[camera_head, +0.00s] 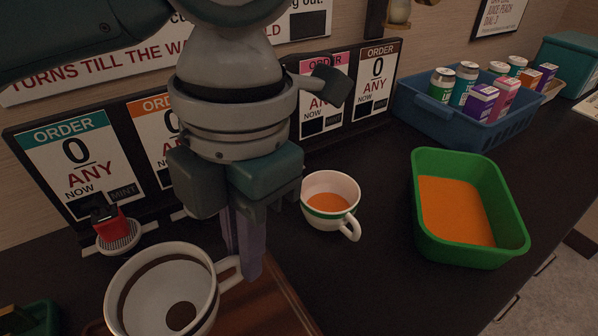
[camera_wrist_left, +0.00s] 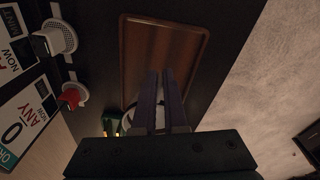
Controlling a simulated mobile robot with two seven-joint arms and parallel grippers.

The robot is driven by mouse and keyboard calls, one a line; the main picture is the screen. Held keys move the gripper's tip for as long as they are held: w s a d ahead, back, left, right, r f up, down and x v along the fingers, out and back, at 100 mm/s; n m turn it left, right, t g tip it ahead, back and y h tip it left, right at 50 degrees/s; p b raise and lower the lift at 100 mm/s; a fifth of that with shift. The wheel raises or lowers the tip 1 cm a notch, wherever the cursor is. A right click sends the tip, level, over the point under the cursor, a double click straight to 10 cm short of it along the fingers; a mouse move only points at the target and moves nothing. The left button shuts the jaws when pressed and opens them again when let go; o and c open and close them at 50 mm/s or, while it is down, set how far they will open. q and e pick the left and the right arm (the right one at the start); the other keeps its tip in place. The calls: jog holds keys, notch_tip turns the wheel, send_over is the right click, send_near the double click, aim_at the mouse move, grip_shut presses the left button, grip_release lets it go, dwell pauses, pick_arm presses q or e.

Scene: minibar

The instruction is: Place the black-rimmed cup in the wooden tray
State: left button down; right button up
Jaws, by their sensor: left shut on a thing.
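The black-rimmed cup (camera_head: 122,284) is white with a dark band and stands out at the lower left of the head view. My left gripper (camera_head: 246,262) comes down from above and is shut on the cup's handle at its right side. The wooden tray (camera_head: 272,307) lies below and to the right of the cup, partly hidden by it and cut off by the frame. In the left wrist view the bare tray (camera_wrist_left: 162,50) lies beyond the fingers (camera_wrist_left: 162,88), which hide most of the cup. I cannot tell whether the cup touches the tray. My right gripper is not in view.
A white cup with a green band (camera_head: 322,215) and orange contents stands right of my gripper. A green bin (camera_head: 510,235) with orange inside, and a blue crate (camera_head: 425,117) of cans and cartons, stand further right. Order signs (camera_head: 70,158) line the wall; a red-topped dispenser (camera_head: 110,226) stands left.

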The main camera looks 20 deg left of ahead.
pick_arm(q)
jog(key=shift+f+b, duration=0.7)
jog(key=shift+f, duration=2.65)
jog(key=shift+f, duration=0.1)
jog(key=shift+f, duration=0.15)
jog(key=c, duration=1)
grip_release()
